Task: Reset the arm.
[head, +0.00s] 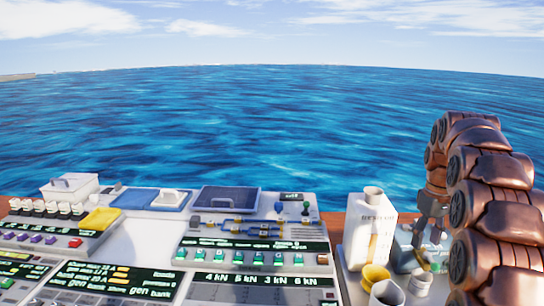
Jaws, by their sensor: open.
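My brown, jointed arm rises at the right of the head view and bends over at the top. Its end hangs down on the far side, with my gripper (428,232) low over the pale blue-grey box (405,240) at the right. The gripper is small and partly lost against the things behind it, and the arm's near links hide part of this area. I see nothing held between the fingers. I cannot tell whether the fingertips touch anything.
A white canister (370,235) stands left of the gripper. A yellow cup (375,277) and a white cup (386,293) stand in front. The control console (155,235) with switches, levers and labels fills the left and middle. Open sea lies beyond.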

